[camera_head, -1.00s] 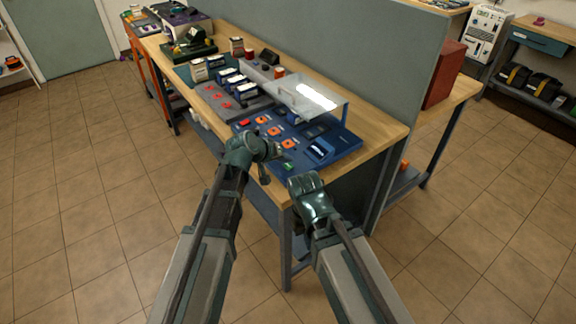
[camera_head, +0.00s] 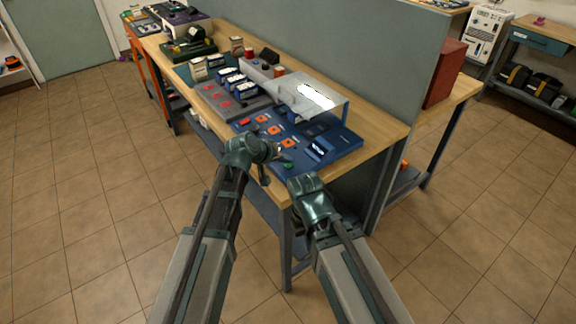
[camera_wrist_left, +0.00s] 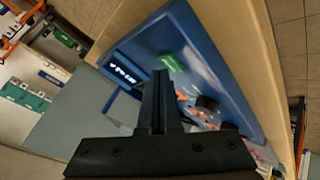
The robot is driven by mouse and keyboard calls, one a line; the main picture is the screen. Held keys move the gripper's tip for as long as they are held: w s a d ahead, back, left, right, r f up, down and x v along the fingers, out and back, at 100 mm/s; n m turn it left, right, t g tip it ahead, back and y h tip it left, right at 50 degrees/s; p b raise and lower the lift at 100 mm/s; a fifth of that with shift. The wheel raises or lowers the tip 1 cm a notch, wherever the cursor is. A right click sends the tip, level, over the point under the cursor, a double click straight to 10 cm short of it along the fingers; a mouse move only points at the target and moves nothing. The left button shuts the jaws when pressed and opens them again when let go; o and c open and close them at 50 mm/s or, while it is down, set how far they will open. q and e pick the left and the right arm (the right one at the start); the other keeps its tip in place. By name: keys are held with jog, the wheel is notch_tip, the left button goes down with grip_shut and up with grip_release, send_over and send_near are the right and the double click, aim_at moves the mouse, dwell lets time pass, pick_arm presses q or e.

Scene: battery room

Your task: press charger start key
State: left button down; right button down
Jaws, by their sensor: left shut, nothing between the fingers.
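The blue charger panel (camera_head: 345,142) lies on the near end of the wooden bench. It carries a red key, several orange keys and a small display (camera_head: 318,149). A green key (camera_head: 287,166) sits near its front edge; it also shows in the left wrist view (camera_wrist_left: 172,64). My left gripper (camera_head: 276,153) is shut and empty, at the panel's front edge just left of the green key. In the left wrist view its fingertips (camera_wrist_left: 160,76) appear just below the green key; contact cannot be told. My right gripper (camera_head: 304,185) is in front of the bench corner, its fingers unclear.
A clear cover (camera_head: 315,92) stands over the back of the panel. A grey tray (camera_head: 232,108) with red parts and several blue-and-white boxes are farther left on the bench. A grey partition (camera_head: 330,45) rises behind. The floor in front is clear.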

aim_at(286, 167)
pick_arm(q)
jog(key=shift+f+b, duration=0.35)
dwell(0.6)
jog(key=shift+r, duration=0.15)
jog(key=shift+r+p, duration=0.7)
jog(key=shift+p, duration=0.1)
notch_tip(286, 167, up, 5)
jog(key=p, duration=0.5)
dwell(0.7)
